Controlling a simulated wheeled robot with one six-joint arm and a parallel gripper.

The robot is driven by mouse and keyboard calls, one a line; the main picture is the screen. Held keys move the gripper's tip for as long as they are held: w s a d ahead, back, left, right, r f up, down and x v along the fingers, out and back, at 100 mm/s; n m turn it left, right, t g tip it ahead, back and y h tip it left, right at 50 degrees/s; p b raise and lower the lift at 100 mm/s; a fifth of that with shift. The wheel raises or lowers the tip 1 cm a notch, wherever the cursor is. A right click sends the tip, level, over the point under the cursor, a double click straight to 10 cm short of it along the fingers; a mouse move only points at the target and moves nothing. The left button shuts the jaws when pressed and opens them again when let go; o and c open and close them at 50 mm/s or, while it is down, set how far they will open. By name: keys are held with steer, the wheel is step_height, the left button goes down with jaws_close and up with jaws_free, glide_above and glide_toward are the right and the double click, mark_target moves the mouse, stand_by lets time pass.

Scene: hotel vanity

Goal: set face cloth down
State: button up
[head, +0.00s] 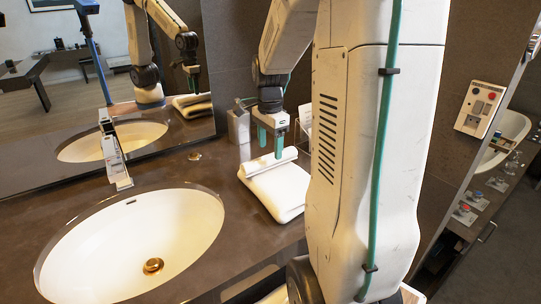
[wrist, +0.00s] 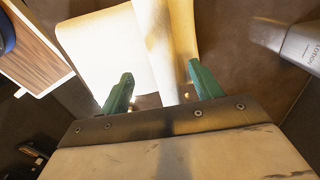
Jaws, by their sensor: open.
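A white rolled cloth, which looks like the face cloth (head: 268,162), lies along the back edge of a folded white towel (head: 278,192) on the counter right of the sink. In the wrist view the roll (wrist: 160,35) lies beside the flat white towel (wrist: 100,50). My gripper (head: 271,147) points down over the roll. In the wrist view my gripper (wrist: 162,90) is open, its green fingers apart with the near end of the roll between them. Whether a finger touches the cloth cannot be told.
A grey dispenser (head: 238,126) stands behind the towel, near the mirror (head: 60,100). The sink basin (head: 130,245) with its chrome faucet (head: 115,155) is to the left. A wall panel (head: 481,108) is at the right. Dark counter shows between basin and towel.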

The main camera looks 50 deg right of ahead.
mark_target(270, 155)
step_height(270, 155, up, 7)
steer(key=s+a+r+n, duration=0.25)
steer(key=a+n, duration=0.25)
steer(key=a, duration=0.3)
steer(key=s+a+r+n, duration=0.1)
steer(key=s+a+n, duration=0.3)
steer(key=a, duration=0.4)
steer(key=s+a+f+n+t, duration=0.1)
steer(key=s+a+f+n, duration=0.1)
steer(key=s+a+n, duration=0.7)
steer(key=s+n, duration=0.2)
steer(key=shift+a+f+n, duration=0.2)
steer(key=shift+f+n, duration=0.15)
steer(key=shift+n, duration=0.05)
